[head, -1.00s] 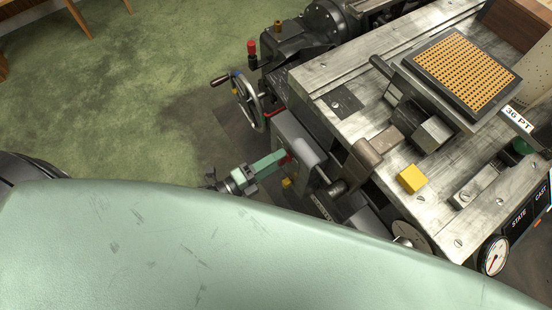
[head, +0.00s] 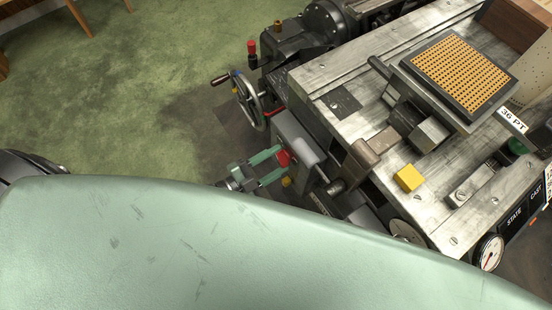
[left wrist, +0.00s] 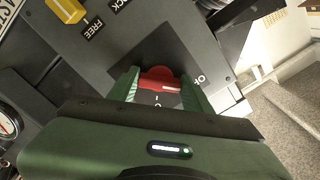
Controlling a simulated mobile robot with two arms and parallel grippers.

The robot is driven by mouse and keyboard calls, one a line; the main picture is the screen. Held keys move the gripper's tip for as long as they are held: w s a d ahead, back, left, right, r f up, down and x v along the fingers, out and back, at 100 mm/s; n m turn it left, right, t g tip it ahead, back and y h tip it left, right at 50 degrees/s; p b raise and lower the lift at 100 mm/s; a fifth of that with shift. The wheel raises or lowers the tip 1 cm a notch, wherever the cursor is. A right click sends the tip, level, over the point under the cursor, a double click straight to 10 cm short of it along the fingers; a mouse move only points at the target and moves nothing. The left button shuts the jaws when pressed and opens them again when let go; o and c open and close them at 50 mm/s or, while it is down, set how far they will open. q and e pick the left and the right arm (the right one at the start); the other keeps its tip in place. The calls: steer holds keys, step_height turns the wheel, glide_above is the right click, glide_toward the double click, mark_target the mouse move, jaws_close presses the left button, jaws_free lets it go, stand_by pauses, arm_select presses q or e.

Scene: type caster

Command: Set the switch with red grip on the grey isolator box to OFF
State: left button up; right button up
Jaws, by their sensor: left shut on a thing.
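The grey isolator box (head: 292,130) is on the near left side of the machine. Its switch with red grip (head: 284,158) is at the tips of my left gripper (head: 279,163). In the left wrist view the red grip (left wrist: 160,80) lies across between the two green fingers of my left gripper (left wrist: 159,88), which is shut on it. A partly covered label starting "OF" (left wrist: 199,80) is just right of the right finger. A white mark shows below the grip. My right gripper is not in view.
A yellow handle (left wrist: 66,10) with FREE and LOCK labels is on the panel at upper left in the left wrist view. A handwheel (head: 248,100) stands beyond the box. My large green body part covers the lower head view. Open green floor lies left.

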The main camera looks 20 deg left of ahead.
arm_select(q)
steer(key=shift+n, duration=0.3)
stand_by(0.4)
steer(key=o, duration=1.4)
steer(key=shift+c, duration=0.2)
steer(key=shift+s, duration=0.1)
steer(key=v, duration=0.7)
steer(key=shift+s+a+b, duration=0.3)
steer(key=shift+b, duration=0.1)
steer(key=shift+f, duration=0.1)
